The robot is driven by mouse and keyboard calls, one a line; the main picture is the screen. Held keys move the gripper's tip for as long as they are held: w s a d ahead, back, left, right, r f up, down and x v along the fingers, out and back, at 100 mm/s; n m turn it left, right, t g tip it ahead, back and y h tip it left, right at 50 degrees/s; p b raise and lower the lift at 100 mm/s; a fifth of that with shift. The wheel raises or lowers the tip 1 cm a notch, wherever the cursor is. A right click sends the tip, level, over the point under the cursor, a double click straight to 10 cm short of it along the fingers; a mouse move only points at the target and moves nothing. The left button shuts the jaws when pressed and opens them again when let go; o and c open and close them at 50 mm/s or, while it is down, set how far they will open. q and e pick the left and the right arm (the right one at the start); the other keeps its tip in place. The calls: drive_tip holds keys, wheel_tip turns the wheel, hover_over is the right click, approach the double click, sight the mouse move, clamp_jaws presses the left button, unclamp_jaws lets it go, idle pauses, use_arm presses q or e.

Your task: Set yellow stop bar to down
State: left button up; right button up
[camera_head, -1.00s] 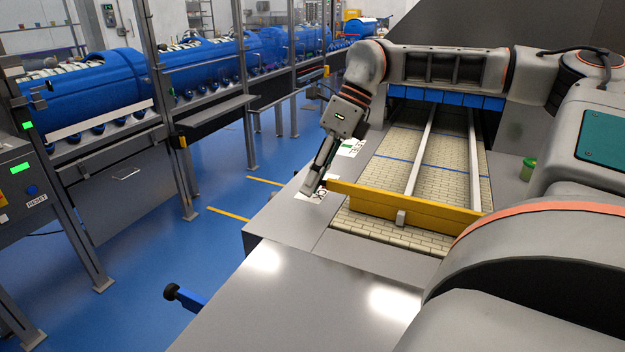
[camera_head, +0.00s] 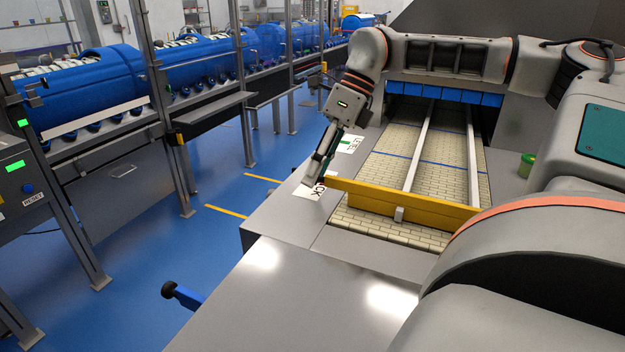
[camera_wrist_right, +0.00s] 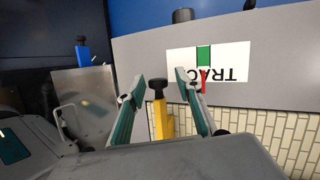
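The yellow stop bar (camera_head: 435,207) spans the tiled belt from near my right gripper toward the lower right. It sits low over the belt; I cannot tell its exact setting. My right gripper (camera_head: 310,183) reaches down at the bar's left end, over the grey side plate. In the right wrist view, my right gripper (camera_wrist_right: 160,83) has its two fingers apart. A yellow handle (camera_wrist_right: 163,124) with a black knob (camera_wrist_right: 157,88) shows between them, with gaps on both sides. The fingers hide the bar's left end in the head view. My left gripper is out of view.
A TRACK label (camera_wrist_right: 208,62) with green and red marks lies on the side plate. A LEVEL label (camera_head: 350,145) lies farther back. A blue lever (camera_head: 188,298) with a black knob projects at the plate's front left.

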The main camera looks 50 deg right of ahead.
drive_tip(key=v, duration=0.9)
drive_tip(key=shift+r, duration=0.25)
drive_tip(key=shift+s+d, duration=0.1)
drive_tip(key=shift+d, duration=0.05)
drive_tip(key=x, duration=1.2)
drive_tip(key=shift+r, duration=0.15)
